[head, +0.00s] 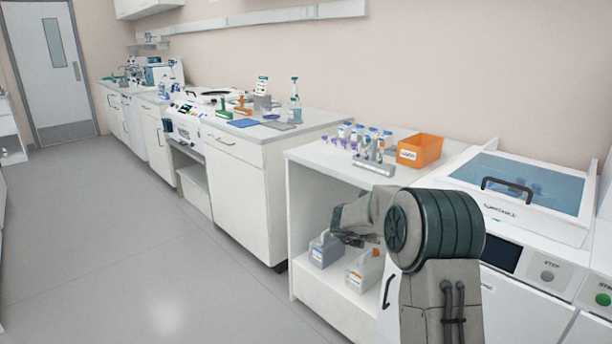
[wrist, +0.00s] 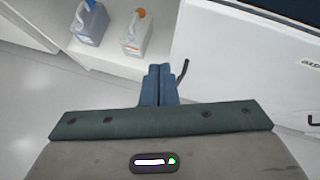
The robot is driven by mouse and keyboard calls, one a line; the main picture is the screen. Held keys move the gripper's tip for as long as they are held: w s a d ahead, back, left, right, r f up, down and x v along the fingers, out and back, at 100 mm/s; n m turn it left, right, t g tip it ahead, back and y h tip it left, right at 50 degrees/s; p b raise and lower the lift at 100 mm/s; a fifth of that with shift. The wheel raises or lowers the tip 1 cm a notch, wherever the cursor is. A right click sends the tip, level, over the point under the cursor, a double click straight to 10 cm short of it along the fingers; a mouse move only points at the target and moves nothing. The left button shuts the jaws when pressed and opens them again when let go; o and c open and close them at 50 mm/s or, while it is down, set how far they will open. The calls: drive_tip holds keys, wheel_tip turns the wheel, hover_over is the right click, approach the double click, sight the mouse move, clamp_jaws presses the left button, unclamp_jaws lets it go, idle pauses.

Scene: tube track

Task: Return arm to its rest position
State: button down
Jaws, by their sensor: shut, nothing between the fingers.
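My arm reaches up in the lower right of the head view, bent in front of the counter. My gripper (wrist: 159,86) shows in the wrist view with its two blue fingers together, shut and empty. It points toward the open lower shelf and the white cabinet front. In the head view the fingers are hidden or too small to make out behind my arm.
Two jugs, one grey-blue (head: 325,250) and one white with an orange cap (head: 364,272), stand on the low shelf (head: 340,292). Above are a tube rack (head: 374,168), an orange bin (head: 419,151) and a lidded machine (head: 520,190). The floor (head: 150,235) at left is clear.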

drive_tip(key=s+a+r+n+t+y+p, duration=0.2)
drive_tip(key=a+r+n, duration=0.1)
drive_tip(key=r+n, duration=0.35)
drive_tip(key=s+a+r+n+t+y+p, duration=0.1)
drive_tip(key=a+r+n+y, duration=0.1)
drive_tip(key=a+r+n, duration=0.45)
drive_tip(key=s+a+r+n+y+p, duration=0.3)
drive_tip(key=s+r+n+y+p, duration=0.1)
drive_tip(key=s+r+n, duration=0.4)
drive_tip(key=s+d+n+g+p, duration=0.1)
drive_tip(key=s+n+g+p, duration=0.1)
drive_tip(key=s+n, duration=0.4)
drive_tip(key=s+d+f+n+g+h+p, duration=0.1)
drive_tip(key=s+n, duration=0.6)
drive_tip(key=s, duration=0.9)
drive_tip(key=s+d+n+g+h+p, duration=0.1)
drive_tip(key=s+n+g, duration=0.4)
drive_tip(key=s, duration=0.5)
drive_tip(key=shift+s+d+f+n+p, duration=0.25)
drive_tip(key=shift+s+d+n+p, duration=0.15)
drive_tip(key=shift+d+n+p, duration=0.65)
drive_tip(key=shift+a, duration=0.15)
